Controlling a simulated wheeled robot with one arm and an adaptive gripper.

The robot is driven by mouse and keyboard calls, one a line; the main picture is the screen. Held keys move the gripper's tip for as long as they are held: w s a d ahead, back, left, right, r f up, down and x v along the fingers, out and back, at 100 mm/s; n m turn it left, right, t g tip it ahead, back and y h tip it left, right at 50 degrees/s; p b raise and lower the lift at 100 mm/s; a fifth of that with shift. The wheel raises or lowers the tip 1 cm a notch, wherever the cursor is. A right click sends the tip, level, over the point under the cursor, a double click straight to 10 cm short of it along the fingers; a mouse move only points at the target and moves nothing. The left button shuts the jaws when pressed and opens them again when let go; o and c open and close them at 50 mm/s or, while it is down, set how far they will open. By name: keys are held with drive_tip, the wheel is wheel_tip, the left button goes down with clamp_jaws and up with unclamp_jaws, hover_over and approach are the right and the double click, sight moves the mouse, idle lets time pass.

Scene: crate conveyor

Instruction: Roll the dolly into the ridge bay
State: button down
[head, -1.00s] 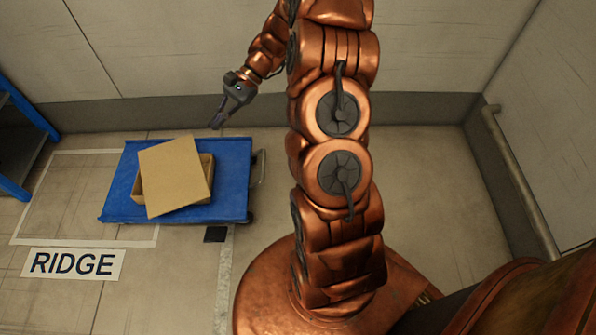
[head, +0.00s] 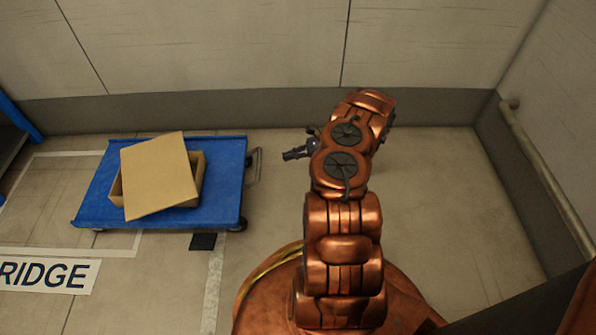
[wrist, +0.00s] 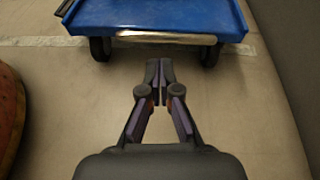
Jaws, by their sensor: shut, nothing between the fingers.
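The blue dolly (head: 226,160) carries an open cardboard box (head: 197,165) with a flat cardboard sheet (head: 157,178) lying askew over it. In the head view it stands partly over the white-outlined floor bay marked by the RIDGE label (head: 48,275), its right part beyond the bay's outline (head: 120,252). A metal handle (head: 253,167) is on the dolly's right end. My gripper (head: 286,156) is right of that handle, apart from it. In the wrist view my gripper (wrist: 159,62) is shut and empty, pointing at the dolly's end (wrist: 160,18) with two dark wheels showing.
A dark square (head: 203,241) lies on the floor by the dolly's near right corner. A blue frame (head: 18,118) stands at the left edge. A wall (head: 280,108) runs behind, and a pipe rail (head: 545,180) is on the right wall. Floor right of my arm is clear.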

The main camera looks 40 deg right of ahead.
wheel_tip(320, 180, down, 5)
drive_tip(key=s+d+m+b, duration=0.1)
drive_tip(key=s+d, duration=0.1)
drive_tip(key=w+a+b, duration=0.2)
drive_tip(key=w+a, duration=0.5)
drive_tip(key=shift+a+t+h, duration=0.3)
drive_tip(key=shift+a+t, duration=0.05)
drive_tip(key=shift+t, duration=0.05)
drive_tip(key=shift+w+r, duration=0.1)
